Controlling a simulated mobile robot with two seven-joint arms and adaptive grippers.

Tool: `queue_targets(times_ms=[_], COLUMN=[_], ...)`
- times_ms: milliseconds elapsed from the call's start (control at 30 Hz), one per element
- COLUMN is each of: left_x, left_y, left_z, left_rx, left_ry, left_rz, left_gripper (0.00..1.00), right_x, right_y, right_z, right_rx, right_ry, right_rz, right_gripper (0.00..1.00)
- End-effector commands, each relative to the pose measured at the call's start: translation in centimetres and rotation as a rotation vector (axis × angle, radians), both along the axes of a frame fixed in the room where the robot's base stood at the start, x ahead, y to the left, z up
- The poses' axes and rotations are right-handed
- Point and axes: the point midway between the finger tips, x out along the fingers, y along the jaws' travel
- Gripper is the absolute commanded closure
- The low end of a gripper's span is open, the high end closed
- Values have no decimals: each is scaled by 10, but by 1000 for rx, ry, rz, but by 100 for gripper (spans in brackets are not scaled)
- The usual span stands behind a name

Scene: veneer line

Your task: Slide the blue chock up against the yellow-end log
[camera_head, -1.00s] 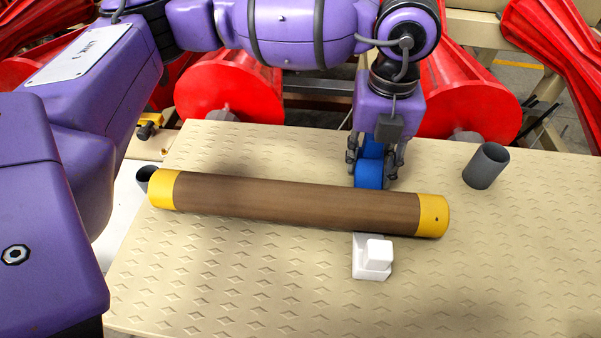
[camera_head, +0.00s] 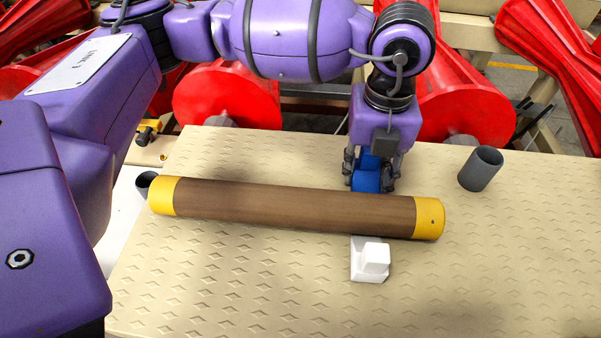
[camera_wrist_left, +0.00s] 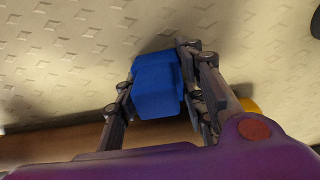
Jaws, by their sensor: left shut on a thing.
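The yellow-end log (camera_head: 290,208) lies across the tan plate, brown with a yellow band at each end. The blue chock (camera_head: 367,179) is at the log's far side, near its right end. My left gripper (camera_head: 372,180) is shut on the chock from above. My right gripper is not in view.
A white chock-like block (camera_head: 371,260) sits at the log's near side. A grey cylinder (camera_head: 480,169) stands at the right, and another (camera_head: 146,183) is by the log's left end. Red rollers (camera_head: 228,95) are behind the tan diamond plate (camera_head: 500,270). The plate's near right is clear.

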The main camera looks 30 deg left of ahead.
Motion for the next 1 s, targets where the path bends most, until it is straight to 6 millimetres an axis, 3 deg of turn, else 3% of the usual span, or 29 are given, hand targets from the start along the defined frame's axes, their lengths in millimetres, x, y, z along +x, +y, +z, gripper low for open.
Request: queue_targets(times_ms=[1000], left_x=[-10], left_y=[-4], left_z=[-2], left_rx=[0], left_ry=[3], left_rz=[0], left_gripper=[93], right_x=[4], right_y=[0], right_z=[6], right_rx=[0], right_ry=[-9], right_rz=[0], right_gripper=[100])
